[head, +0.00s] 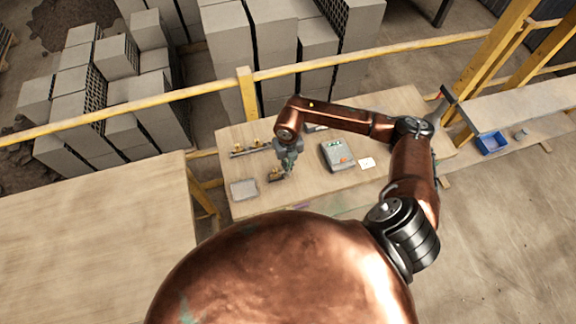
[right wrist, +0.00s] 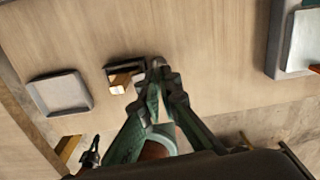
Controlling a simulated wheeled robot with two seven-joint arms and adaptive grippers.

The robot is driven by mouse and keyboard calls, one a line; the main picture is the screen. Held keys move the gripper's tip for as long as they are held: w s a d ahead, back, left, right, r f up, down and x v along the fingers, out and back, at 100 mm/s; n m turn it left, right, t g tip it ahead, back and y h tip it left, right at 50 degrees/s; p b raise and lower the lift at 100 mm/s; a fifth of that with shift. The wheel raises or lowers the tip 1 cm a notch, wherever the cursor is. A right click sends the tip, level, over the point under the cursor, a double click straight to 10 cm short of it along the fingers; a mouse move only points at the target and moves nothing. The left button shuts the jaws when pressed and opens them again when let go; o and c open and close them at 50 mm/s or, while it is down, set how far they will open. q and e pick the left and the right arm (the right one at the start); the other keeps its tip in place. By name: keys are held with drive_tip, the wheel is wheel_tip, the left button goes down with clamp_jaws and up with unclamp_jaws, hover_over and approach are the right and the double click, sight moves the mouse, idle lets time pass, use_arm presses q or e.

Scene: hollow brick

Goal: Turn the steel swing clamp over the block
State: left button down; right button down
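A small dark fixture with a brass-coloured block (right wrist: 124,80) stands on the bench, just left of my right fingertips in the right wrist view. In the head view the fixture (head: 276,174) is small and partly covered by my right gripper (head: 287,168). The green fingers of my right gripper (right wrist: 160,80) point down and converge close together beside the block. A small dark part shows at the fingertips; I cannot tell whether it is the steel swing clamp, nor whether the fingers grip it. My left gripper is not seen in the head view.
A shallow grey tray (head: 244,189) lies left of the fixture. A rail with brass pieces (head: 252,149) lies behind it. A yellow guard rail (head: 330,67) runs behind the bench.

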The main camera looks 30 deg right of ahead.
drive_tip(key=shift+s+f+m, duration=0.1)
drive_tip(key=shift+f+m, duration=0.05)
drive_tip(key=shift+m, duration=0.35)
drive_tip(key=c, duration=2.2)
unclamp_jaws()
drive_tip(key=shift+r, duration=0.2)
wheel_tip(320, 180, up, 12)
drive_tip(key=shift+f, duration=0.1)
